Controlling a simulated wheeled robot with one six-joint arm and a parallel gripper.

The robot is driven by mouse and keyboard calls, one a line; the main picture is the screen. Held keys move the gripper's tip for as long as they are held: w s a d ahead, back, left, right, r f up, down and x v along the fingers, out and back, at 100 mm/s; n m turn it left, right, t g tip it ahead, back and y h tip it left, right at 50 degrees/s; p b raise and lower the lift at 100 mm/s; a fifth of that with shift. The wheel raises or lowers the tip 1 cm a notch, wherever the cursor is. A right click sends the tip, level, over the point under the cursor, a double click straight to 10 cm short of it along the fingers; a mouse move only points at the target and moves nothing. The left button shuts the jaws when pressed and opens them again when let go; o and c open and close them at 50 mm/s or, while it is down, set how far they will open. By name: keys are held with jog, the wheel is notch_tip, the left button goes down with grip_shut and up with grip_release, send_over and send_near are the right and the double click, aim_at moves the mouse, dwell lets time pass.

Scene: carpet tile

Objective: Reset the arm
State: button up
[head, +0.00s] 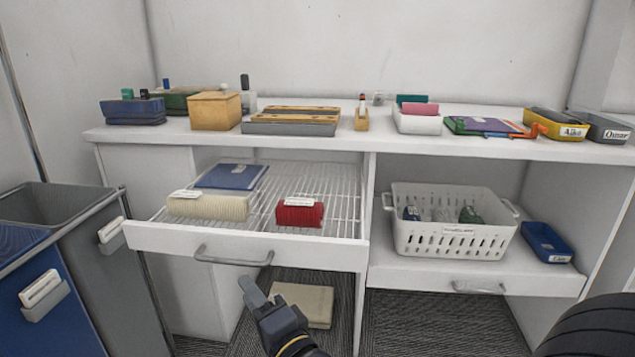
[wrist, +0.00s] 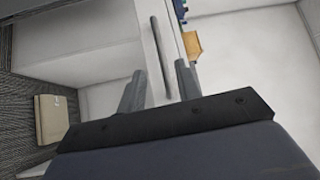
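My gripper (head: 250,286) is low in front of the shelf unit in the head view, just below the handle (head: 233,261) of the pulled-out wire drawer (head: 150,238). In the wrist view my gripper (wrist: 160,70) has its two grey fingers apart, with nothing clamped between them. A dark handle bar (wrist: 160,50) shows beyond and between the fingertips. I cannot tell how far it is from them.
The open drawer holds a blue folder (head: 232,176), a cream block (head: 208,205) and a red block (head: 299,212). A beige box (head: 303,304) lies on the carpet below. Bins (head: 60,205) stand left. A white basket (head: 450,235) sits on the right shelf.

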aim_at(228, 261)
jog(key=b+x, duration=0.1)
jog(key=x, duration=0.9)
jog(key=shift+w, duration=0.15)
jog(key=shift+d+f, duration=0.1)
